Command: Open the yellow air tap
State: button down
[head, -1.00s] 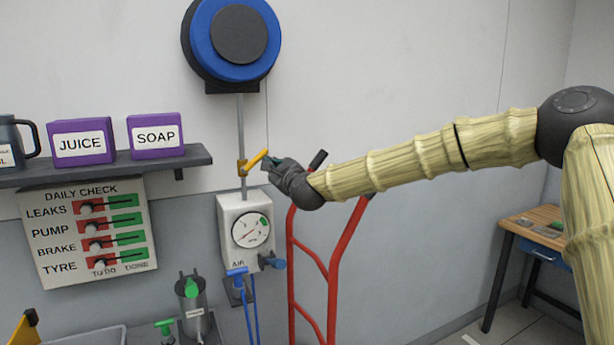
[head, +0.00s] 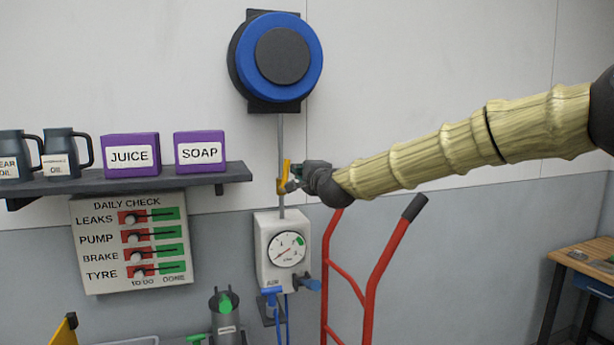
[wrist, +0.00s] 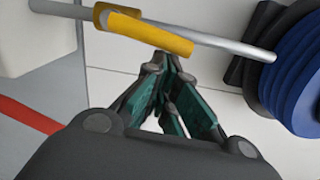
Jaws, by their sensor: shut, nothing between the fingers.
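The yellow air tap (head: 286,172) sits on a thin grey vertical pipe above the gauge box. Its lever points up, almost in line with the pipe. In the wrist view, the yellow lever (wrist: 150,32) lies at a small angle to the pipe (wrist: 220,42). My gripper (head: 297,183) is just right of the tap in the head view. It is shut and empty, its fingertips (wrist: 163,65) close against the lever's side; I cannot tell if they touch. The white gauge box (head: 264,250) marked AIR hangs below, its needle pointing to the lower left.
A blue hose reel (head: 316,62) is above the tap. A shelf (head: 110,183) with purple boxes and jugs is to the left, over the daily check board (head: 130,245). A red hand truck (head: 373,285) stands under my arm. Open wall lies to the right.

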jog(key=shift+s+a+r+n, duration=0.15)
jog(key=shift+a+r+n, duration=0.2)
jog(key=shift+n, duration=0.35)
jog(key=shift+s+f, duration=0.1)
